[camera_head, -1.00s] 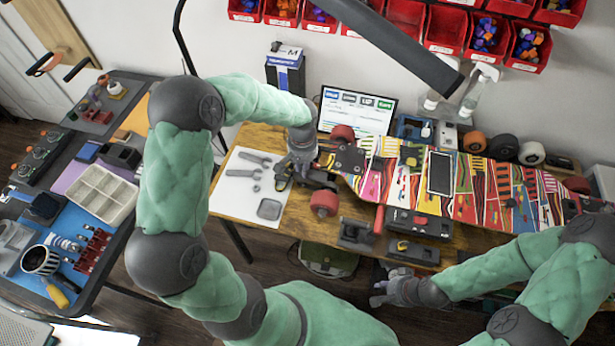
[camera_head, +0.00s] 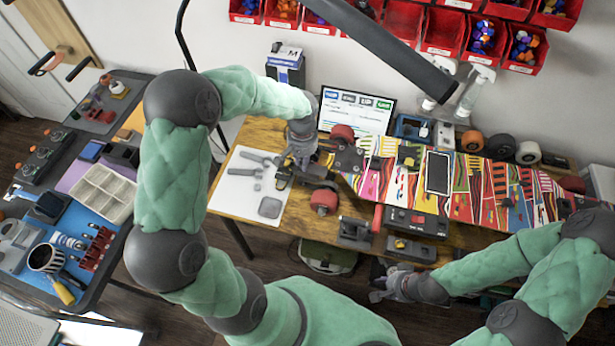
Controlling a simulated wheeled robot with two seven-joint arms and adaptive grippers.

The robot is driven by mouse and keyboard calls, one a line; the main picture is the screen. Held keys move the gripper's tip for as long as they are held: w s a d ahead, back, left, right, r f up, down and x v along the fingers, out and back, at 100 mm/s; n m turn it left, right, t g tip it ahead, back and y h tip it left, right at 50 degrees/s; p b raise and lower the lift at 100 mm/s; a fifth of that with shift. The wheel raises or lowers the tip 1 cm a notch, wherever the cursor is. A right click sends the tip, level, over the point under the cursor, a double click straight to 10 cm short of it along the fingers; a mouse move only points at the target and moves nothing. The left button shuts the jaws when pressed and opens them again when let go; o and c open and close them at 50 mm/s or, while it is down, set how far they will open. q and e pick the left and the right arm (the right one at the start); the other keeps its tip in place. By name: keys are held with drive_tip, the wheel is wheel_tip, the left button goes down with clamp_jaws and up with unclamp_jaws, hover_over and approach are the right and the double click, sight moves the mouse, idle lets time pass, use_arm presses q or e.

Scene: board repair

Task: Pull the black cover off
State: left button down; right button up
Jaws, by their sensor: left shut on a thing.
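The colourful skateboard (camera_head: 478,190) lies along the workbench, its wheels up. My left gripper (camera_head: 287,172) is at the board's left end, beside the truck (camera_head: 318,174) with red wheels. It is shut on a small dark part there, which appears to be the black cover; my fingers and the truck hide most of it. A flat black plate (camera_head: 348,159) sits on the board just right of the truck. My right gripper (camera_head: 376,286) hangs low in front of the bench's front edge, away from the board. Its fingers look spread and empty.
A white sheet (camera_head: 238,192) with wrenches lies at the bench's left. Black fixtures (camera_head: 410,248) stand along the front edge. A screen (camera_head: 356,112) stands behind. Loose wheels (camera_head: 501,146) sit at the back right. A side table (camera_head: 88,240) holds trays and tools.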

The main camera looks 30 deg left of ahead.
use_arm(q)
drive_tip(key=shift+r+p, duration=2.35)
drive_tip(key=shift+r, duration=1.15)
